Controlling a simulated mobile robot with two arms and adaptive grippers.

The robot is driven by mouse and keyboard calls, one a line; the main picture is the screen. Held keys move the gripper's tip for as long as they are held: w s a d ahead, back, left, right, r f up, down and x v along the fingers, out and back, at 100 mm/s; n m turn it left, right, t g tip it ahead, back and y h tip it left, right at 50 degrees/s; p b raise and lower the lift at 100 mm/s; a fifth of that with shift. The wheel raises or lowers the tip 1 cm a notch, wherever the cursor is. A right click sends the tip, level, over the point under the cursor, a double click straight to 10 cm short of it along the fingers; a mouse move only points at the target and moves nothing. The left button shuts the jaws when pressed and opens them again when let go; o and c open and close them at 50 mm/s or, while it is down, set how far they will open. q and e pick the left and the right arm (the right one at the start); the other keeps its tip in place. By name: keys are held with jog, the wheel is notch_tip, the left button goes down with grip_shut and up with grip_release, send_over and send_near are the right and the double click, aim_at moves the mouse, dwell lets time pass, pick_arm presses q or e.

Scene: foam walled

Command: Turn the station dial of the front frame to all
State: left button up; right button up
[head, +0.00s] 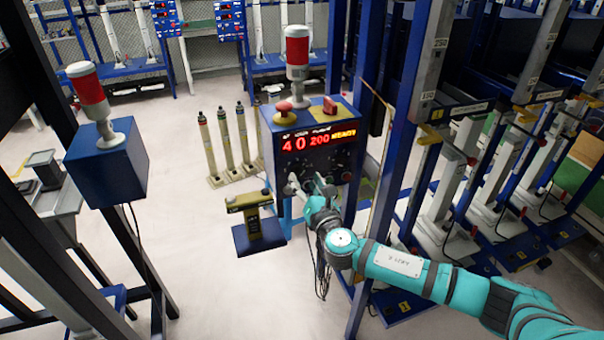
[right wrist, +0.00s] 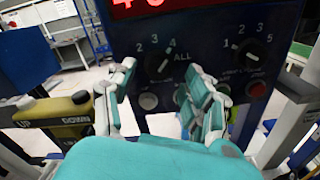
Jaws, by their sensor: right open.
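The front frame's blue control box (head: 345,165) carries a red lit display reading 40 200 READY. In the right wrist view its panel shows the station dial (right wrist: 158,66), a black knob with the marks 2, 3, 4 and ALL around it. I cannot tell for sure which mark it points to. My right gripper (right wrist: 160,80) is open and empty, its fingers on either side of the dial in the picture. Whether they touch it is unclear. In the head view the right gripper (head: 305,188) is at the lower part of the panel. My left gripper is not in view.
A second dial (right wrist: 250,54) is right of the station dial, with a red button (right wrist: 256,89) below it. A yellow UP/DOWN control (right wrist: 62,112) stands left of the gripper. A red mushroom button (head: 284,111) and a red-and-white lamp (head: 297,52) top the box.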

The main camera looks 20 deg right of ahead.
aim_at(299, 172)
jog(key=shift+w, duration=1.35)
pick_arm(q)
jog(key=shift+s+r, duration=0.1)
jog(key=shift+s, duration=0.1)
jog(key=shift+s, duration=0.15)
pick_arm(e)
jog(key=shift+c, duration=0.3)
grip_shut()
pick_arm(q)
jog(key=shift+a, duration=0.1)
pick_arm(e)
jog(key=shift+f, duration=0.1)
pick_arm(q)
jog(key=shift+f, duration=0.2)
